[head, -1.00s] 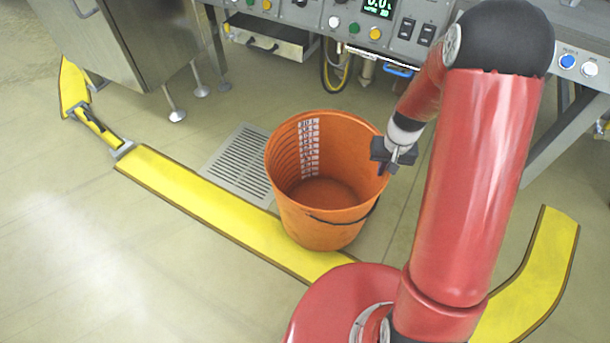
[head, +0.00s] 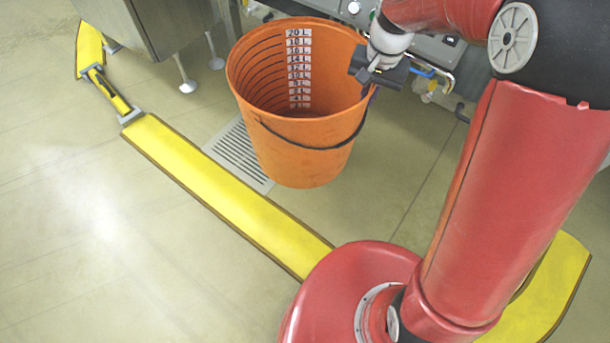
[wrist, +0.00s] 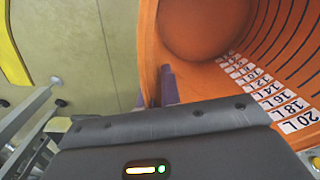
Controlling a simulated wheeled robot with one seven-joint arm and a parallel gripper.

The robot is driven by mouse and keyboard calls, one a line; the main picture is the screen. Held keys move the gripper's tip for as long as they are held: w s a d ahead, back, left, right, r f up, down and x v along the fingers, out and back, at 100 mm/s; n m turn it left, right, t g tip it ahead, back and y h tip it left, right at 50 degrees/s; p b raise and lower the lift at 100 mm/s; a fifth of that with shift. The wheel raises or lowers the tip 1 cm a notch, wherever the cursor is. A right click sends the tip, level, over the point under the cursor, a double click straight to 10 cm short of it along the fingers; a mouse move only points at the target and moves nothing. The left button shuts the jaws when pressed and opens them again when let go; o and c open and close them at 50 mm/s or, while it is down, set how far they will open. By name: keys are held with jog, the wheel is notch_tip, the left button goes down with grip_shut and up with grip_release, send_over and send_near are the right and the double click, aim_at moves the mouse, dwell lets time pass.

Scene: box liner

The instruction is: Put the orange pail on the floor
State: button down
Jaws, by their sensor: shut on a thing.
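The orange pail (head: 303,150) hangs upright in the head view, with its open top showing and a white litre scale on its inner wall. It appears raised above the floor (head: 200,275). My gripper (head: 370,84) is shut on the pail's right rim. In the wrist view, the pail's inside (wrist: 195,75) with its scale fills the right part, and my gripper (wrist: 165,88) meets its wall. A dark handle hangs across the pail's front. The far fingertip is partly hidden by the wall.
A floor grate (head: 238,152) lies partly below the pail. A yellow strip (head: 215,195) crosses the floor in front of it. A steel cabinet (head: 150,35) stands at the back left and a control panel (head: 435,45) behind the pail. The front-left floor is clear.

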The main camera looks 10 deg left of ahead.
notch_tip(320, 180, down, 20)
jog(key=b, duration=0.4)
jog(key=shift+r, duration=0.25)
jog(key=shift+a, duration=0.1)
jog(key=shift+f, duration=0.2)
jog(key=c, duration=1.6)
grip_release()
jog(key=shift+s, duration=0.1)
